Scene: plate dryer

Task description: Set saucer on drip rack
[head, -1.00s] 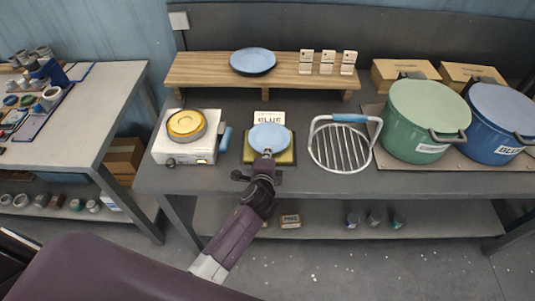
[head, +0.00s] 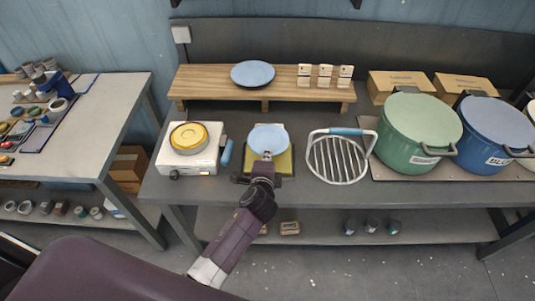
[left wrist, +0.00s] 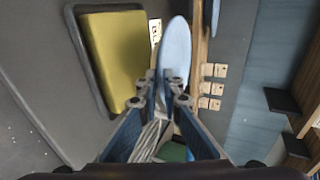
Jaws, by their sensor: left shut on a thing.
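A light blue saucer (head: 268,138) is held at its near edge by my left gripper (head: 266,158). The left wrist view shows the gripper (left wrist: 162,92) shut on the saucer (left wrist: 175,48), which extends beyond the fingertips. The saucer appears raised above the yellow pad (head: 283,166) in its dark tray; in the left wrist view the pad (left wrist: 116,60) lies to one side of it. The drip rack (head: 340,160), a round wire frame with a blue-gripped handle, stands on the bench to the right, apart from the saucer. My right gripper is not in view.
A white device with a yellow round top (head: 188,138) stands left of the pad. A green pot (head: 418,130) and a blue pot (head: 495,138) stand right of the rack. Behind, a wooden riser (head: 215,85) bears another blue plate (head: 253,74) and several pale blocks.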

